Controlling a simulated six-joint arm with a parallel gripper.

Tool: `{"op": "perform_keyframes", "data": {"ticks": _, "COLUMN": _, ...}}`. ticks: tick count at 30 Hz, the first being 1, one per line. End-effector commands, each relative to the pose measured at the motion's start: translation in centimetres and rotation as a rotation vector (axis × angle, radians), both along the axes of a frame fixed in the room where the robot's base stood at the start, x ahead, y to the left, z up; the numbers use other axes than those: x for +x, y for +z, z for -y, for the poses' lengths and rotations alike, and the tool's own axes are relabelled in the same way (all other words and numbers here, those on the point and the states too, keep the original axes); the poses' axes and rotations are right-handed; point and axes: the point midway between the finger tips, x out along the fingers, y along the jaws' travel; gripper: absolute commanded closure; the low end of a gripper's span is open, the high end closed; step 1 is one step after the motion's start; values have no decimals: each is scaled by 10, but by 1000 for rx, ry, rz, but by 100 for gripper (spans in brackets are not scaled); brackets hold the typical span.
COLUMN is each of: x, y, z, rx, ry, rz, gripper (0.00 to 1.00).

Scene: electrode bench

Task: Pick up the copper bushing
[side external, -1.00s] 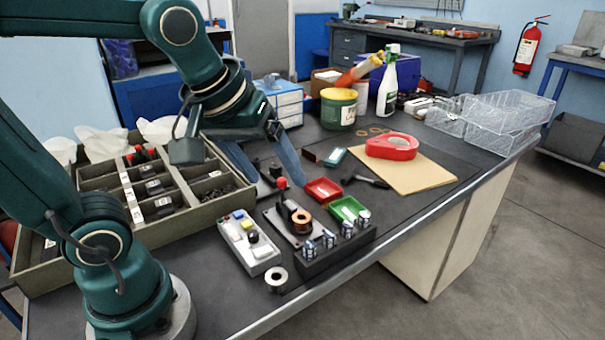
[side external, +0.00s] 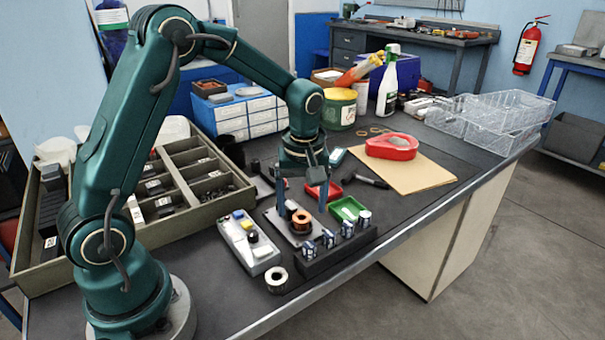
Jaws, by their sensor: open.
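The copper bushing (side external: 301,222) is a short copper-coloured ring standing on a grey plate (side external: 278,222) in the middle of the bench. My gripper (side external: 302,207) points straight down just above it. The jaws are open, with one blue finger to the left of the bushing and the other to the right. Nothing is between the fingers at their present height. Whether the fingertips reach down beside the bushing is hard to tell from this angle.
A dark block with several small cylinders (side external: 347,228) stands close in front. A button box (side external: 247,240) and a pale ring (side external: 277,277) are to the left. Red (side external: 335,191) and green (side external: 340,215) trays lie behind and right. A compartment tray (side external: 122,258) fills the left.

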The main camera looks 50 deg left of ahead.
Motion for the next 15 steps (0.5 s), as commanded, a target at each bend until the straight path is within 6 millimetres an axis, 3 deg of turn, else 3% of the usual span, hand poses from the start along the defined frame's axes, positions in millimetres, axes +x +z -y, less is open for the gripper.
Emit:
{"op": "perform_keyframes", "data": {"ticks": 6, "x": 1, "y": -23, "z": -3, "rx": 0, "ry": -1, "rz": -2, "gripper": 19}}
{"op": "perform_keyframes", "data": {"ticks": 15, "x": 2, "y": -26, "z": -4, "rx": 0, "ry": -1, "rz": 0, "gripper": 19}}
